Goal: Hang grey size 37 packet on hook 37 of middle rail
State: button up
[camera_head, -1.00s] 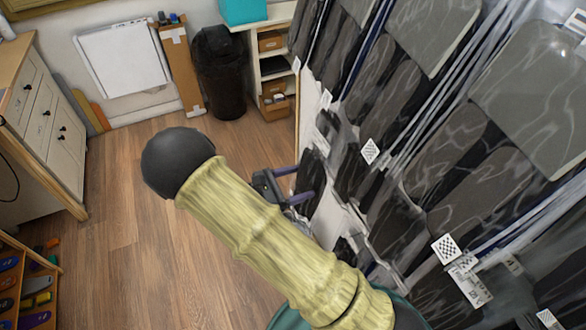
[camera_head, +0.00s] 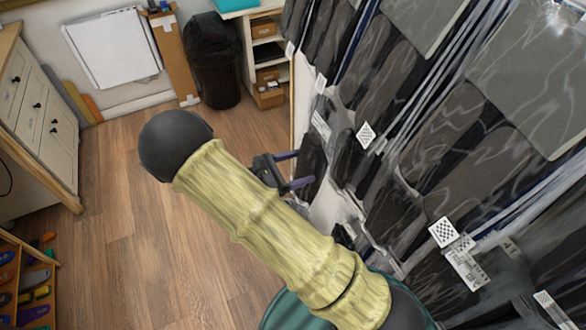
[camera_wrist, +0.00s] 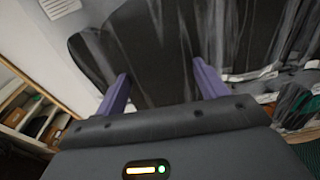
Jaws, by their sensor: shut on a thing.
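My gripper (camera_head: 303,169) is in front of the hanging packets in the head view, with its two purple fingers pointing right. It is shut on a dark grey packet (camera_head: 312,154). In the wrist view the packet (camera_wrist: 150,50) spans the space between and beyond the fingers, its rounded end at the left. Its size mark cannot be read. Rows of clear packets with dark insoles (camera_head: 455,120) hang on the rack at the right. I cannot pick out the middle rail's hook 37; my arm and the packets hide part of the rack.
A black bin (camera_head: 212,62) and a shelf unit (camera_head: 262,55) stand behind. A drawer cabinet (camera_head: 40,125) is at the left. The wooden floor between is clear.

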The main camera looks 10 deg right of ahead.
jog(key=b+x, duration=0.2)
jog(key=x, duration=0.6)
jog(key=shift+f, duration=0.25)
dwell(0.9)
dwell(0.4)
jog(key=o, duration=1.1)
jog(key=shift+d, duration=0.1)
jog(key=b+v, duration=0.2)
jog(key=v, duration=1.5)
jog(key=shift+a, duration=0.25)
jog(key=shift+f, duration=0.15)
